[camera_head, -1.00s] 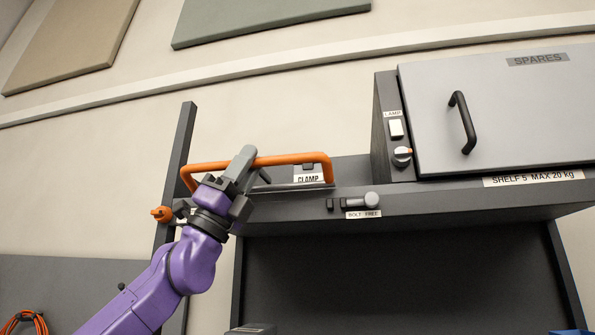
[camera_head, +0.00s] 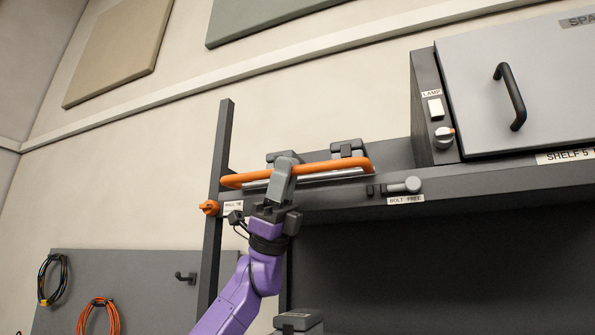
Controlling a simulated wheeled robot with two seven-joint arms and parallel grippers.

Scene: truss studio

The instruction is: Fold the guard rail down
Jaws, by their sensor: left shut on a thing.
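The guard rail (camera_head: 335,166) is an orange bar along the front edge of the dark shelf (camera_head: 345,207), left of the cabinet. It sits low, just in front of and above a silver strip, and slants slightly up to the right. My left gripper (camera_head: 283,174) is shut on the rail left of its middle, coming from below, and its fingers hide that part. The bolt (camera_head: 404,186) with the label "BOLT FREE" is on the shelf front to the right of the rail.
Dark clamp-like blocks (camera_head: 347,148) show behind the rail. A dark post (camera_head: 217,190) with an orange knob (camera_head: 209,208) stands at the left. The grey cabinet (camera_head: 465,90) with a black handle stands at the right. Coiled cables (camera_head: 99,318) hang on the lower left panel.

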